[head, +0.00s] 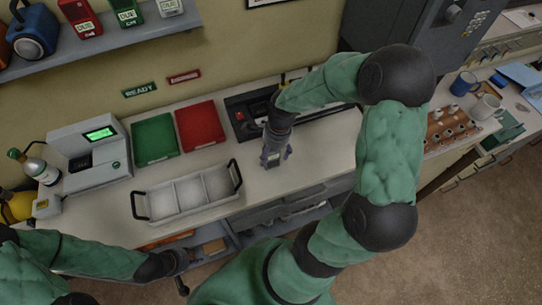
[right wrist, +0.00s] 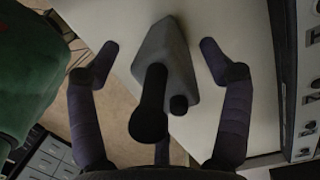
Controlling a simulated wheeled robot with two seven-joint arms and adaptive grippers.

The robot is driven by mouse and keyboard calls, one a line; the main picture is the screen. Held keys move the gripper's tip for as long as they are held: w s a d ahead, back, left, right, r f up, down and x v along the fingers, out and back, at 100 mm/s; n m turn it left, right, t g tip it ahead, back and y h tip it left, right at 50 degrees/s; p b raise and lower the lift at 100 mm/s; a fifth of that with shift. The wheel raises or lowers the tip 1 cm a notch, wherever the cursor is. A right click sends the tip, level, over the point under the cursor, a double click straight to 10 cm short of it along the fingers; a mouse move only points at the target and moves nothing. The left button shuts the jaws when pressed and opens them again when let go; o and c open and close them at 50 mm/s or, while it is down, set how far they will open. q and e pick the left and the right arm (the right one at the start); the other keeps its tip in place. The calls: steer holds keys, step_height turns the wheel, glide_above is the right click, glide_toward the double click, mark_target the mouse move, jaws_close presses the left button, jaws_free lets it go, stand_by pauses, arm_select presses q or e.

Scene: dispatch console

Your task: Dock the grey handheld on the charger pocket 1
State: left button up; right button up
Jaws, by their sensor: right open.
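The grey handheld (right wrist: 178,45) shows in the right wrist view, seen from its top end, with a thick black antenna and a smaller black knob. It is over the pale bench top. My right gripper (right wrist: 160,62) is open, with one finger on each side of it and gaps visible. In the head view my right gripper (head: 273,158) points down over the bench front, and the handheld is mostly hidden by it. A long black unit (head: 235,104) behind it looks like the charger; my arm covers part of it, and pocket numbers are unreadable. My left gripper (head: 180,264) is low at the left, its fingers unclear.
A white three-part bin (head: 186,213), a green tray (head: 154,140) and a red tray (head: 200,125) stand left of my right gripper. A machine with a green screen (head: 88,152) is further left.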

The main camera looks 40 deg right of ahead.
steer(key=c, duration=1.5)
jaws_close()
steer(key=shift+r, duration=0.1)
